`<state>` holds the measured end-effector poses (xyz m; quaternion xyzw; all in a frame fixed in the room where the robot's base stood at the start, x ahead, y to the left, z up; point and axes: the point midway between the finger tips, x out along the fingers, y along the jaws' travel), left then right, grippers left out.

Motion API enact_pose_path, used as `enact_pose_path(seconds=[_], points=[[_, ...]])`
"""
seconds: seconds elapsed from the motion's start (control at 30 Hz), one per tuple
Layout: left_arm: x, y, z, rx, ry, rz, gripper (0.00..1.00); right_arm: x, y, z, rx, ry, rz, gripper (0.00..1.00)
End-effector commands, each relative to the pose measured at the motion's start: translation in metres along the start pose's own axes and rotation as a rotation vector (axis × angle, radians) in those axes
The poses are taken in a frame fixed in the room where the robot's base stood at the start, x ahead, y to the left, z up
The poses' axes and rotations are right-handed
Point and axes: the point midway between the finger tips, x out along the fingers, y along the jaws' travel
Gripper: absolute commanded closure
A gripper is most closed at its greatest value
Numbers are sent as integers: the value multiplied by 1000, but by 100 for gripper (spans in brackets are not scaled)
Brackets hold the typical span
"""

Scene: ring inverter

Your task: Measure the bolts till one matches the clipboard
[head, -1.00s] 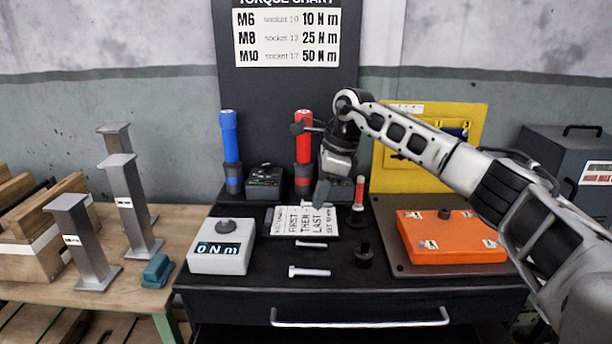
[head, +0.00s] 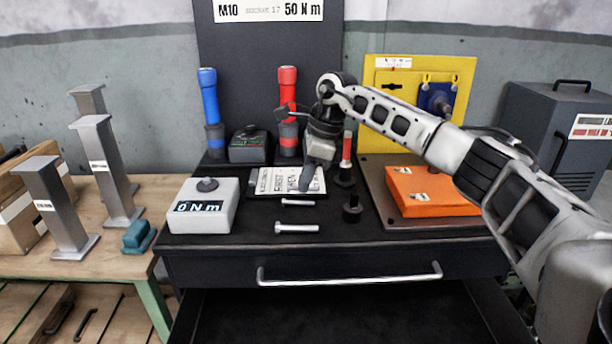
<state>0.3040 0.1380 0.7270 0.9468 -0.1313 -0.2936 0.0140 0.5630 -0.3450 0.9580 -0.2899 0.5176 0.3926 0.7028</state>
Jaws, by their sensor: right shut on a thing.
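The clipboard (head: 265,181) with a white sheet of large lettering lies at the middle back of the black bench, partly covered by my right gripper (head: 315,183). Two silver bolts lie in front of it: a shorter bolt (head: 297,202) and a longer bolt (head: 297,228). The right gripper points down over the clipboard's right part. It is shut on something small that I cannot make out. I cannot tell whether its tips touch the sheet. My left gripper is out of view.
A display box (head: 199,222) reading 0 Nm stands left of the bolts. Blue (head: 208,100) and red (head: 288,80) upright tools stand behind; black sockets (head: 352,209) stand right. An orange box (head: 425,205) lies farther right. Grey posts (head: 112,170) stand on the wooden table. The bench front is clear.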

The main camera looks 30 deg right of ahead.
Motion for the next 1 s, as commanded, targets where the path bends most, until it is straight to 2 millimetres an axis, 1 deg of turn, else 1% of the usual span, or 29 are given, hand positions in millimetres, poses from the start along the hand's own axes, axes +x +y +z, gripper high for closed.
enact_pose_path(seconds=[0.03, 0.1, 0.27, 0.6, 0.8, 1.0], points=[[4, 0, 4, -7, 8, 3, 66, 10, 0, -3, 0, 0, 0, 100], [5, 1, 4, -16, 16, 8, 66, 16, 0, -5, 0, 0, 0, 100], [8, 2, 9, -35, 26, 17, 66, 31, 0, -10, 0, 0, 0, 100], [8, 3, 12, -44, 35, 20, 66, 58, 0, -18, -1, 0, 1, 100], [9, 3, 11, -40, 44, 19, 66, 65, 0, -20, -1, 0, 0, 100], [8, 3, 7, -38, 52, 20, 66, 66, 0, -20, -1, 0, 0, 100]])
